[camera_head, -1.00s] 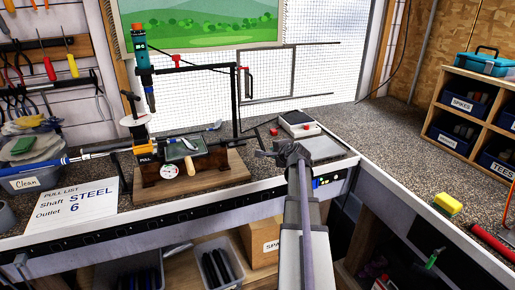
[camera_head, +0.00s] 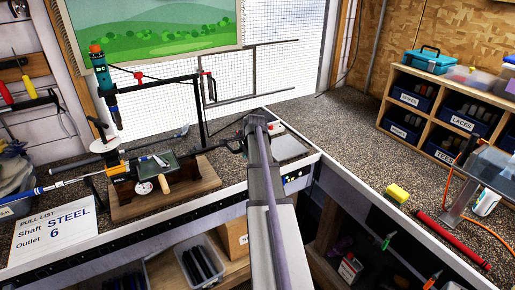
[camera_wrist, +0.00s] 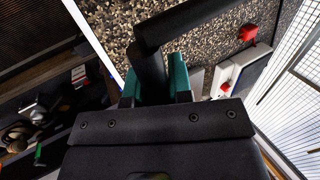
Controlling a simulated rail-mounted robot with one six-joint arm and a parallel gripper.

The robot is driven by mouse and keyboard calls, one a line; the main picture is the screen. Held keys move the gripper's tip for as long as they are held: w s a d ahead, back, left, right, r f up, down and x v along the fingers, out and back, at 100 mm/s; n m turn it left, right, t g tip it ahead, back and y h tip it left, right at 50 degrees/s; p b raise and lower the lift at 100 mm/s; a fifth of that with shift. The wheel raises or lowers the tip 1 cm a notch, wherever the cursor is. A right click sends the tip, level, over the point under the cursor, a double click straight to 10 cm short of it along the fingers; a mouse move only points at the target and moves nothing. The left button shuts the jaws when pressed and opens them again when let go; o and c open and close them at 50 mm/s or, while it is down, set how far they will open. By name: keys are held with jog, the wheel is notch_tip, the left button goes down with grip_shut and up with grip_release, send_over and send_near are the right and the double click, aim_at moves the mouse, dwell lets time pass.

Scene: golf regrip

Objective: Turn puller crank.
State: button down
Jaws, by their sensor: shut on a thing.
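The puller (camera_head: 160,172) stands on a wooden base (camera_head: 170,202) on the bench at the left of the head view. A blue-and-white shaft (camera_head: 60,184) runs into its left side. My gripper (camera_head: 238,143) is to the right of the puller, above the bench. In the wrist view, the green-padded jaws (camera_wrist: 155,90) are shut on the black grip of the puller crank (camera_wrist: 150,70). Its black bar runs from there to the upper right. In the head view, my arm and gripper hide most of the crank.
A pull list card (camera_head: 52,230) reading "Shaft STEEL, Outlet 6" stands at the front left. A black post frame (camera_head: 200,110) rises behind the puller. A cubby shelf (camera_head: 440,110) stands behind.

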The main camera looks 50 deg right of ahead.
dwell(0.4)
jog(key=c, duration=1)
grip_release()
jog(key=shift+c, duration=0.2)
jog(key=p+v, duration=0.9)
jog(key=v, duration=0.2)
jog(key=shift+p, duration=0.4)
jog(key=shift+w, duration=0.1)
